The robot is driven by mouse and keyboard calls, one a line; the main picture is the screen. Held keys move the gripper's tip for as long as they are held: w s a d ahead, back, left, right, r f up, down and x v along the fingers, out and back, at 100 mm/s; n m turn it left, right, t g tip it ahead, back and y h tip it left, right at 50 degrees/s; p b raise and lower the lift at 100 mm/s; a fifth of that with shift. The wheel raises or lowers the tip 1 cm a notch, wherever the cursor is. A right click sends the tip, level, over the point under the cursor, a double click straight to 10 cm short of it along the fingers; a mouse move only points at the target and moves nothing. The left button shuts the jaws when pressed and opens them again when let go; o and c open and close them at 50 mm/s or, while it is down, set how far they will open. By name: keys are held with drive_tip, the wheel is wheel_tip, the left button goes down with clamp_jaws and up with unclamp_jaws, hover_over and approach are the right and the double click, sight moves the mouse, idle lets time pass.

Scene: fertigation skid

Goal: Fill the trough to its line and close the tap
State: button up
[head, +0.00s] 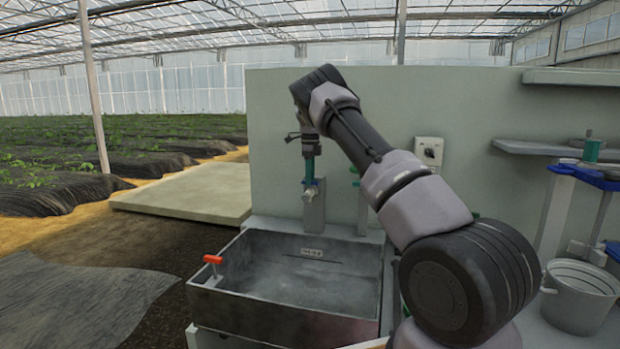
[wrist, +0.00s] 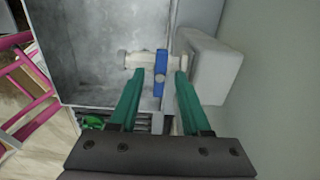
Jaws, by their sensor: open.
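The trough (head: 270,312) is a grey rectangular metal basin below my gripper, with a small marked label (head: 312,252) on its back inner wall. I cannot make out a water surface in it. The tap (wrist: 137,60) has a pale body and a blue handle (wrist: 160,72) and stands at the trough's edge in the wrist view. My gripper (head: 309,182) points down over the tap in the head view. Its teal fingers (wrist: 158,82) are open, with the blue handle between and just beyond their tips. No contact shows. No water stream is visible.
A red handle (head: 213,260) stands at the trough's left rim. A pale backboard (head: 270,130) rises behind, carrying a switch box (head: 429,151). A bucket (head: 578,298) stands at the right near blue-topped stands. Pink bars (wrist: 35,75) show left in the wrist view.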

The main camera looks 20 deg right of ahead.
clamp_jaws()
drive_tip(key=shift+n, duration=0.4)
drive_tip(key=n, duration=0.5)
drive_tip(key=shift+n, duration=0.3)
drive_tip(key=n, duration=0.6)
drive_tip(key=shift+n, duration=0.3)
unclamp_jaws()
